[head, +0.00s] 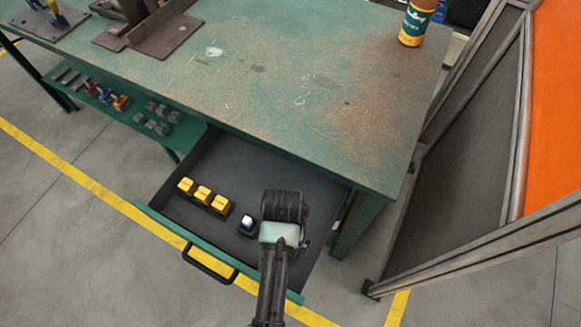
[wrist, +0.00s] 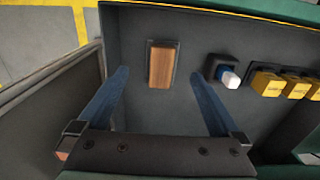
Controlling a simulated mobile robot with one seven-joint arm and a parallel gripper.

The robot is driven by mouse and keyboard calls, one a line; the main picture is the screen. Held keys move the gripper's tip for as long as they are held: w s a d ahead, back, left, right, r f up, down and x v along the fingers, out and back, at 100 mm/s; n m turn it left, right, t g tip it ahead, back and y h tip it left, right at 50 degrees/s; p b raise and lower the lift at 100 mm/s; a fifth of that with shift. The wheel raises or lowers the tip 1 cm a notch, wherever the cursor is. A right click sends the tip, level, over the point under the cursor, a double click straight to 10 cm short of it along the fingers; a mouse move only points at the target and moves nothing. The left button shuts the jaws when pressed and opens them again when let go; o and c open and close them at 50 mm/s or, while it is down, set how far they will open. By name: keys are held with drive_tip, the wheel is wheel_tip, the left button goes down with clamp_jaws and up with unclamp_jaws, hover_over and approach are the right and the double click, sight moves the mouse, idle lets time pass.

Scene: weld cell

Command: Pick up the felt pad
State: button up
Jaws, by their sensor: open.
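A brown rectangular block (wrist: 161,65) with a wood-like grain lies in a dark shallow holder in the open drawer. It may be the felt pad, but I cannot tell its material. My gripper (wrist: 160,74) is open and empty, with its blue fingers on either side of the block in the wrist view. The block looks beyond the fingertips; the exact gap is unclear. In the head view my wrist hides the block and the fingers. A small white piece with a blue side (wrist: 229,78) sits in a dark holder to the block's right; it also shows in the head view (head: 248,221).
Several yellow blocks (head: 203,194) stand in a row in the drawer (head: 240,165). Its walls and green front with a black handle (head: 209,264) surround the space. The green bench top (head: 290,80) overhangs the drawer's back. A framed screen (head: 470,150) stands at right.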

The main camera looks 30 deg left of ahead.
drive_tip(key=f+b, duration=0.1)
drive_tip(key=f, duration=0.7)
drive_tip(key=shift+w+a+f+b, duration=0.1)
drive_tip(key=shift+a+f+b, duration=0.1)
drive_tip(key=shift+f+b, duration=0.2)
drive_tip(key=c, duration=1.5)
wheel_tip(320, 180, up, 10)
drive_tip(key=shift+r+p, duration=0.1)
drive_tip(key=shift+p, duration=1.1)
